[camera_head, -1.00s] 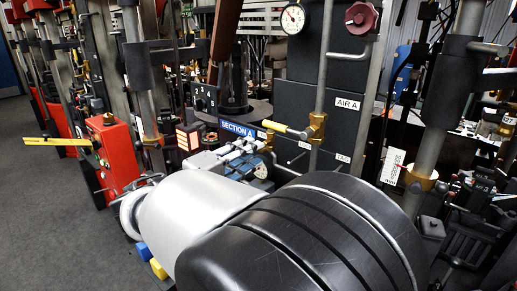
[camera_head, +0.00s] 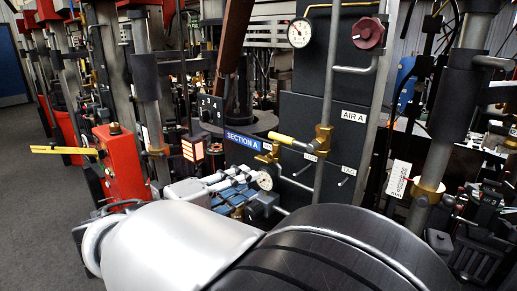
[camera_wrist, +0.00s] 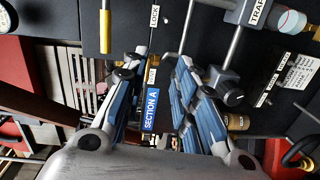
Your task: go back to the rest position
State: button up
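My gripper (camera_wrist: 160,85) shows in the wrist view with its two blue-and-grey fingers spread apart. The gap between them looks empty, and nothing is held. Beyond the gap is the blue SECTION A label (camera_wrist: 151,110) on a dark panel. In the head view my silver and black arm fills the lower middle. Blue-and-grey parts just past its silver end look like my gripper, in front of the panel with the SECTION A label (camera_head: 243,141). The fingertips cannot be made out clearly there.
A yellow-handled brass valve (camera_head: 290,142) sits on a vertical pipe right of the label. A gauge (camera_head: 299,33) and a dark red handwheel (camera_head: 368,33) are above. A red box (camera_head: 120,165) with a yellow lever stands left. Open grey floor (camera_head: 35,220) lies at far left.

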jog(key=s+d+f+m+g+y, duration=0.1)
jog(key=s+d+f+g, duration=0.15)
jog(key=d, duration=0.45)
jog(key=s+d+f+m+g+y, duration=0.1)
jog(key=s+d+f+m+g, duration=0.2)
jog(key=d, duration=0.4)
jog(key=s+d+f+g+y, duration=0.1)
jog(key=s+d+g, duration=0.2)
jog(key=s+d, duration=0.3)
jog(key=s+f+m+y, duration=0.5)
jog(key=s+f+y, duration=0.2)
jog(key=s, duration=0.5)
jog(key=shift+s+d+f+y, duration=0.25)
jog(key=shift+d+f+y, duration=0.15)
jog(key=shift+y, duration=0.2)
jog(key=shift+o, duration=0.3)
jog(key=shift+r, duration=0.1)
